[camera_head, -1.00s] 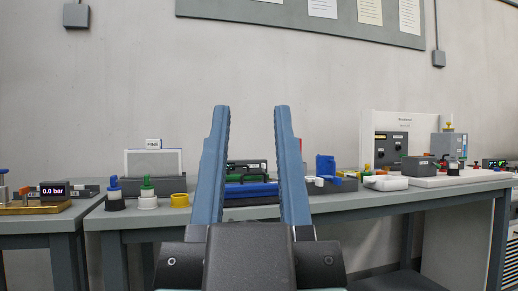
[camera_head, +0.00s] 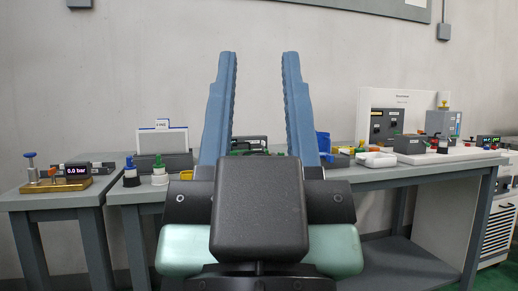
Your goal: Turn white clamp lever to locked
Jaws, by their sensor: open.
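My gripper (camera_head: 259,56) stands upright in the middle of the head view, its two blue fingers apart with nothing between them. I cannot pick out the white clamp lever for certain. The gripper body and fingers hide much of the middle of the bench.
A brass base with a 0.0 bar display (camera_head: 77,171) is on the left table. Blue (camera_head: 130,171) and green (camera_head: 159,170) knobbed pieces stand on the long bench (camera_head: 400,173). A white tray (camera_head: 376,159) and a white panel station (camera_head: 375,105) are on the right.

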